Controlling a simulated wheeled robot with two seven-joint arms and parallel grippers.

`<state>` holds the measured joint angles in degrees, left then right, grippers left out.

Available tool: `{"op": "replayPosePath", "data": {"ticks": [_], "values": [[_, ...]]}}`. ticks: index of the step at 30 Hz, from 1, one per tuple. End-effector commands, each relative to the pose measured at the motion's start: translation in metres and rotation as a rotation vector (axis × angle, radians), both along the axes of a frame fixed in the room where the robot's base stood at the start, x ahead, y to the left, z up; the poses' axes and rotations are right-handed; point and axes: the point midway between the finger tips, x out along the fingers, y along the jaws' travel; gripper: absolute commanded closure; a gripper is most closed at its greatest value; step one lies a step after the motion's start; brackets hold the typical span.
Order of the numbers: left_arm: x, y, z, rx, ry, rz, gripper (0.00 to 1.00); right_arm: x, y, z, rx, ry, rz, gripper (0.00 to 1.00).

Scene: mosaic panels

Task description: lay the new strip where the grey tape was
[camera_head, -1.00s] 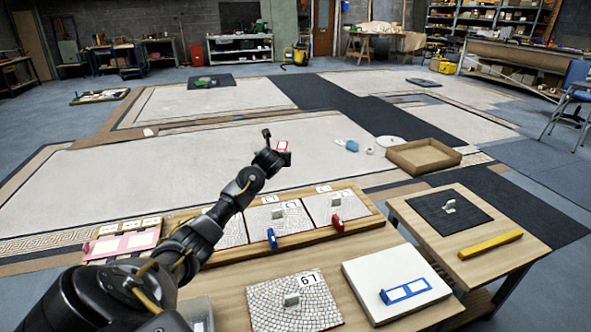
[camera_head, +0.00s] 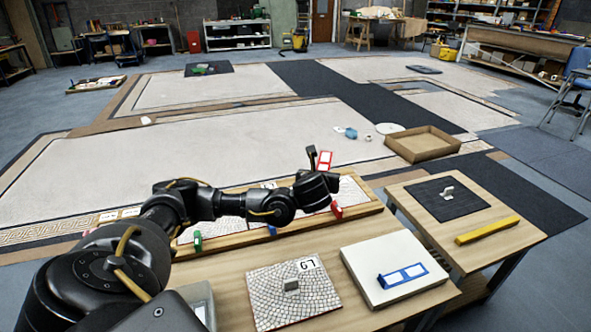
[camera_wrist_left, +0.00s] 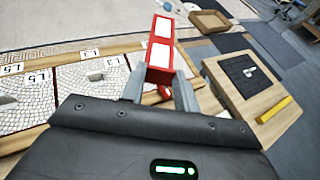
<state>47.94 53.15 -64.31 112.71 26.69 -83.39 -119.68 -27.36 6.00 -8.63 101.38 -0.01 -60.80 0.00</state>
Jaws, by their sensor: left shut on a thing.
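My left gripper (camera_head: 318,174) is shut on a red-framed piece with white faces (camera_head: 325,160). It stands up from the fingers, above the right part of the long panel board. In the left wrist view, the red piece (camera_wrist_left: 160,52) sits between the two grey fingers (camera_wrist_left: 160,88). Beneath the arm, the wooden board (camera_head: 362,209) carries several tile mosaic panels, partly hidden by the arm; the wrist view shows labels L5 and L3 on two panels (camera_wrist_left: 95,85). No grey tape can be made out. My right gripper is out of view.
A labelled mosaic panel (camera_head: 265,302) and a white block (camera_head: 376,257) with a blue frame (camera_head: 403,275) lie on the near table. Red (camera_head: 337,209) and green (camera_head: 197,241) clamps stand at the board. The right table has a black mat (camera_head: 436,205) and yellow bar (camera_head: 487,230).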

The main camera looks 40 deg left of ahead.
Motion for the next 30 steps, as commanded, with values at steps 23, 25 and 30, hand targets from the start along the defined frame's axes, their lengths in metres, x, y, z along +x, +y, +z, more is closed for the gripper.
{"op": "replayPosePath", "data": {"ticks": [23,25,30], "values": [[-0.07,-0.194,0.102,-0.003,-0.002,-0.514,0.91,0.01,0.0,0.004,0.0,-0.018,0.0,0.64],[-0.071,-0.194,0.103,-0.001,-0.001,-0.517,0.91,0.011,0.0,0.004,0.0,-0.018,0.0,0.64],[-0.07,-0.196,0.103,0.0,0.0,-0.52,0.91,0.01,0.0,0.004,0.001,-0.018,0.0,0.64]]}}
